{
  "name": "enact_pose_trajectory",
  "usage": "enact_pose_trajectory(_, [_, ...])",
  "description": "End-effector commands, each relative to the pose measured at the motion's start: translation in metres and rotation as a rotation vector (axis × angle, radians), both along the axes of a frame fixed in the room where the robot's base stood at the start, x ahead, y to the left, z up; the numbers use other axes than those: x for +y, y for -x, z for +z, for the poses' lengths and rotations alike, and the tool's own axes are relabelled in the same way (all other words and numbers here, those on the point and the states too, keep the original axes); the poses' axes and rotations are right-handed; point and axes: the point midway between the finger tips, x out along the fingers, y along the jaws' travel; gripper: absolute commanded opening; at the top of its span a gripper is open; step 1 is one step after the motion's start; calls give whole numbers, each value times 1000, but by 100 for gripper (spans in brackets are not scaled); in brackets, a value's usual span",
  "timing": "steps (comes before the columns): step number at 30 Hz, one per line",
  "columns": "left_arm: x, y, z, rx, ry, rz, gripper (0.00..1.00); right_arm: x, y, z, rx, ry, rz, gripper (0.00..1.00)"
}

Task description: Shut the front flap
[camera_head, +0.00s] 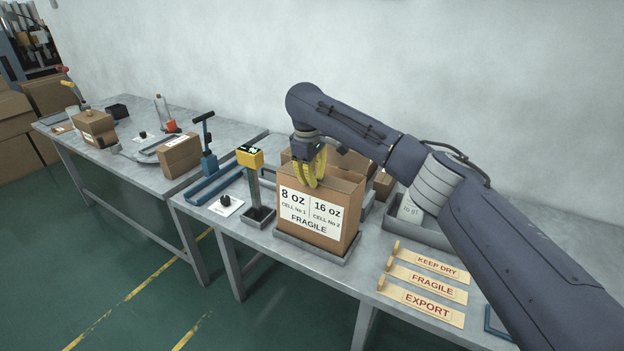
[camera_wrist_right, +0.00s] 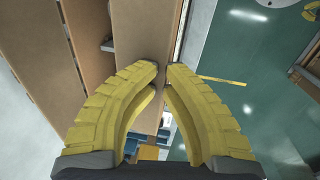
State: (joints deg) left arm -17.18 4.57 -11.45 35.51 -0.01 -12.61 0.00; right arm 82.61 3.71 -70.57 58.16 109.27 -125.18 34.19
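A brown carton (camera_head: 345,226) stands on the near table, with a white label reading 8 oz, 16 oz and FRAGILE on its front. My right gripper (camera_head: 314,184) points down over the carton's top, close to the front edge. In the right wrist view its curved yellow fingers (camera_wrist_right: 165,68) have their tips nearly together, with nothing clearly held between them. A tan cardboard panel (camera_wrist_right: 143,30), which looks like the front flap, lies under the fingertips; I cannot tell if they touch it. The fingers and arm hide part of the carton's top. My left gripper is not in view.
The carton sits in a shallow grey tray (camera_head: 313,255). A yellow-headed post (camera_head: 250,158) stands close on its left. Wooden stamps (camera_head: 427,283) lie to the right, beside a grey bin (camera_head: 390,239). Another table at left holds smaller boxes (camera_head: 180,157).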

Motion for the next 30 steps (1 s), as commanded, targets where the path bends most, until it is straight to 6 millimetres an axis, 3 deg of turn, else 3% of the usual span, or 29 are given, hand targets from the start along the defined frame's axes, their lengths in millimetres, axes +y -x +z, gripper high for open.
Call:
enact_pose_trajectory(17, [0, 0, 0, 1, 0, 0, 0, -2, 0, -5, 6, 4, -3, 0])
enact_pose_trajectory(30, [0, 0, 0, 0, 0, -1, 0, -5, -2, -11, 135, -68, -6, 0])
